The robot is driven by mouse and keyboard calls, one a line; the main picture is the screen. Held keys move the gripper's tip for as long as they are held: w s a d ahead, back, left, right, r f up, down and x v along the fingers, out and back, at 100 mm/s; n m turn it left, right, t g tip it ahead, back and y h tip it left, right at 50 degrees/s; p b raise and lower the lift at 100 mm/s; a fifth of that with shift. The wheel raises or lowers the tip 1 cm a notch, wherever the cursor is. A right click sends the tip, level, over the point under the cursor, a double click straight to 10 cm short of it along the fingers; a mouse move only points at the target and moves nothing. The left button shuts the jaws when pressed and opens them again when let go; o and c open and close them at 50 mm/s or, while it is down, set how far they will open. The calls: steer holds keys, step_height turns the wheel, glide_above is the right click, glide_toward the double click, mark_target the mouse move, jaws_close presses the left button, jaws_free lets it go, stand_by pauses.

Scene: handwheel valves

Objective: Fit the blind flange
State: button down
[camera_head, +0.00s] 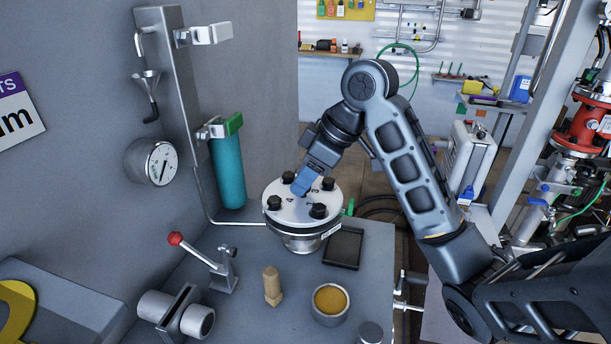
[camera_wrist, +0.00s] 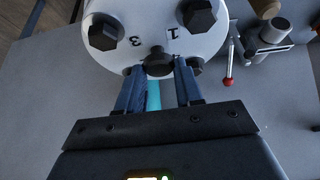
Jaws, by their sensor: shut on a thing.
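The blind flange (camera_head: 297,208) is a round pale plate with several black bolt heads and printed numbers. In the head view it lies flat over a round silver body (camera_head: 300,240) on the bench; I cannot tell whether a thin gap is between them. The plate also shows in the wrist view (camera_wrist: 145,20), with a dark knob (camera_wrist: 158,60) near its middle. My gripper (camera_head: 303,187) reaches down over the plate from behind. In the wrist view its blue fingers (camera_wrist: 158,78) are shut on the knob. The fingers partly hide the plate's lower edge and a bolt.
A black tray (camera_head: 344,249) lies right of the silver body. A red-knobbed lever (camera_head: 222,272), a tan peg (camera_head: 271,286) and a cup of yellow-brown stuff (camera_head: 330,301) stand in front. A teal cylinder (camera_head: 228,172) and gauge (camera_head: 152,163) are on the left.

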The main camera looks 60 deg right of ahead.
steer(key=shift+f+b, duration=0.4)
steer(key=shift+f, duration=0.2)
stand_by(0.6)
steer(key=c, duration=0.7)
jaws_free()
steer(key=shift+o, duration=0.2)
steer(key=shift+r, duration=0.1)
steer(key=shift+p+v, duration=2.45)
steer(key=shift+p, duration=0.5)
steer(key=p+v, duration=0.2)
steer(key=v, duration=0.5)
steer(key=shift+s+r, duration=0.15)
steer(key=shift+r, duration=0.15)
